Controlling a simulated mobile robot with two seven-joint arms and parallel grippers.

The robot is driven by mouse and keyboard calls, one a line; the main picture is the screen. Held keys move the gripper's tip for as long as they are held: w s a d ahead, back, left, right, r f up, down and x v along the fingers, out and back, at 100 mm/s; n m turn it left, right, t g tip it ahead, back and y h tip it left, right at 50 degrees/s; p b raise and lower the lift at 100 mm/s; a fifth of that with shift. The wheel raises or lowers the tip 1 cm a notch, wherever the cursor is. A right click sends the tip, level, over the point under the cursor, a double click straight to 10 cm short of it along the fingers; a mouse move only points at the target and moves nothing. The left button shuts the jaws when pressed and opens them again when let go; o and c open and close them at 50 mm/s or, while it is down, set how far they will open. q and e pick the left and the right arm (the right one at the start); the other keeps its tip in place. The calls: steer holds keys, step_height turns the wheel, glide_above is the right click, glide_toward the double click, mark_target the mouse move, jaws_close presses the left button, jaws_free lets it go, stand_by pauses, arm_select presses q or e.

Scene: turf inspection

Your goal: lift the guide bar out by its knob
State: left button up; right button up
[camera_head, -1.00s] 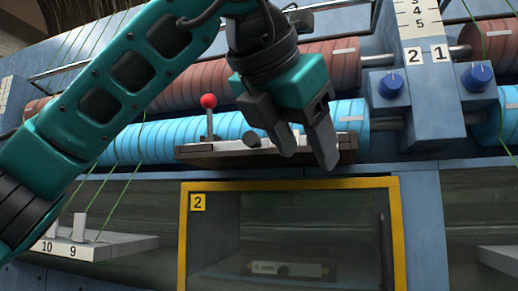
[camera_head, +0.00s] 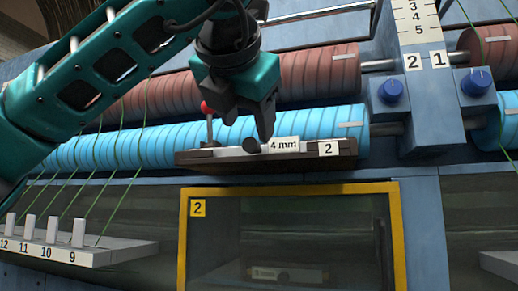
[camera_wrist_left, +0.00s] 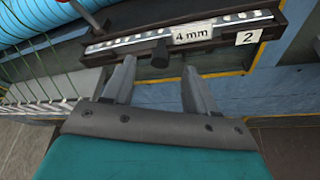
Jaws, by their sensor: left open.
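The guide bar (camera_head: 284,144) is a pale metal strip labelled 4 mm. It lies in a dark brown holder (camera_head: 270,162) marked 2, in front of the blue roller. Its black knob (camera_head: 250,145) sticks out toward me, and the wrist view shows the bar (camera_wrist_left: 230,24) and knob (camera_wrist_left: 160,55) too. My left gripper (camera_head: 243,115) is open and empty, close to the knob. In the wrist view the knob shows in the gap between the fingertips (camera_wrist_left: 159,70), apart from both fingers. Whether it is within their reach in depth I cannot tell.
A red-balled lever (camera_head: 207,106) stands at the holder's left end, close to my gripper. Below is a yellow-framed window (camera_head: 290,188) with a dim second bar (camera_head: 283,275) inside. Blue dials (camera_head: 391,90) sit at right. A numbered shelf (camera_head: 80,255) with green threads is at left.

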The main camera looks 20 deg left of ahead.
mark_target(251, 140)
arm_select(q)
steer(key=x, duration=0.4)
steer(key=shift+w+f+p, duration=0.2)
steer(key=shift+w+p, duration=0.05)
steer(key=shift+p, duration=0.1)
jaws_close()
